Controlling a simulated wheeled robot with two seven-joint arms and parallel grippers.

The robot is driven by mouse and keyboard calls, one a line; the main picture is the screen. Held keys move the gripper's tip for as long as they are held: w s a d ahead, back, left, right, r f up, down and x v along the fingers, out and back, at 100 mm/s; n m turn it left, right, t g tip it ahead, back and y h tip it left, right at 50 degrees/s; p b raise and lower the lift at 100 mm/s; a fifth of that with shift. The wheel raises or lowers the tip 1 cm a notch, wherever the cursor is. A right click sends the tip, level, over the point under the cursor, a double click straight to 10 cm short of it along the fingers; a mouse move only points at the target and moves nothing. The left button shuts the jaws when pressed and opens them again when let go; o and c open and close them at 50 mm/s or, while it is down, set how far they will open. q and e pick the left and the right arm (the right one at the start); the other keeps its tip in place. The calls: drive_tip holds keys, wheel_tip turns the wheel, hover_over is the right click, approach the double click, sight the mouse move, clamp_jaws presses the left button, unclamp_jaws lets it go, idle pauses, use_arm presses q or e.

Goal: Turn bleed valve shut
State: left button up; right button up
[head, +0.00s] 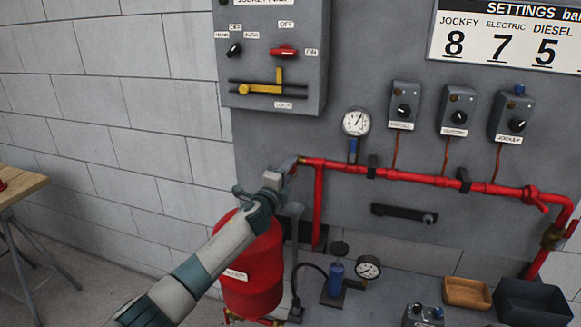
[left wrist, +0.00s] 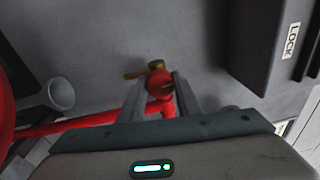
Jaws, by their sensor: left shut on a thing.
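The bleed valve (left wrist: 160,82) shows in the left wrist view as a red rounded part with a brass piece (left wrist: 135,74) beside and behind it. It sits at the left end of the red pipe on the grey panel. My left gripper (head: 293,164) reaches that pipe end from the lower left in the head view. In the left wrist view its two fingers (left wrist: 160,98) stand on either side of the red part, shut on it. The gripper hides most of the valve in the head view, so I cannot tell its turn angle there. My right gripper is not in view.
The red pipe (head: 405,175) runs right along the panel. A pressure gauge (head: 356,123) stands above it. A control box (head: 268,60) hangs above the gripper, close by in the wrist view. A red tank (head: 252,262) stands below my arm. Two trays (head: 467,305) lie lower right.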

use_arm(q)
drive_tip(key=shift+m, duration=0.6)
drive_tip(key=o, duration=1)
drive_tip(key=shift+s+a, duration=0.1)
drive_tip(key=b+v, duration=0.1)
drive_tip(key=v, duration=1.6)
drive_tip(key=shift+s+r+b, duration=0.1)
drive_tip(key=shift+r+b, duration=0.05)
drive_tip(key=shift+b, duration=0.25)
